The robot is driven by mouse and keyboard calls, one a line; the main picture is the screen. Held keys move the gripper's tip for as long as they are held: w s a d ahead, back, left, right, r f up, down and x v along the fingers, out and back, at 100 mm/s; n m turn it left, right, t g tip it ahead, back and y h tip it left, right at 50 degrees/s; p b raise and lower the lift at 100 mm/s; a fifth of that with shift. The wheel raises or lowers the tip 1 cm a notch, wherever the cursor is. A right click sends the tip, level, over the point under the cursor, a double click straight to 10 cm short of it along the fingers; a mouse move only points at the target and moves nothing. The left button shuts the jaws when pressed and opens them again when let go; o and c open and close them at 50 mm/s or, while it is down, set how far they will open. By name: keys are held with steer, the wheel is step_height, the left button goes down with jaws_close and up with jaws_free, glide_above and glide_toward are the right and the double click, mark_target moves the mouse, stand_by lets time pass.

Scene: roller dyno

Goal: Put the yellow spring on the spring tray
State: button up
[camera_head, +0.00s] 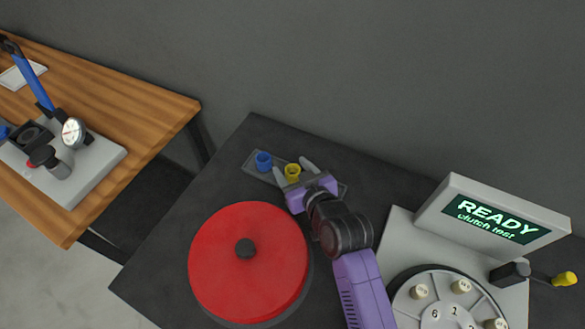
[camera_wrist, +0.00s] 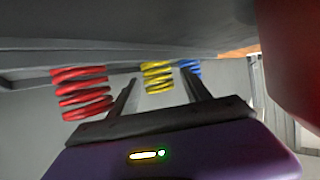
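The yellow spring (camera_head: 292,172) appears to stand upright in the grey spring tray (camera_head: 253,171), beside the blue spring (camera_head: 263,160). My gripper (camera_head: 293,169) is low at the tray, its two fingers spread on either side of the yellow spring. In the wrist view the yellow spring (camera_wrist: 157,77) shows between the fingertips, with a visible gap on both sides. A red spring (camera_wrist: 82,92) and the blue spring (camera_wrist: 190,68) flank it there. The red spring is hidden in the head view, probably by my gripper.
A large red disc (camera_head: 230,265) with a dark knob lies in front of the tray. To the right stands a grey console with a "READY clutch test" screen (camera_head: 490,219) and a numbered dial (camera_head: 447,308). A wooden bench (camera_head: 130,110) with a gauge fixture is at left.

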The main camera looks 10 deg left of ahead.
steer(key=shift+r, duration=0.15)
steer(key=b+v, duration=0.1)
steer(key=v, duration=0.9)
steer(key=shift+s+d, duration=0.15)
steer(key=shift+s, duration=0.1)
steer(key=shift+v, duration=0.75)
steer(key=shift+r, duration=0.1)
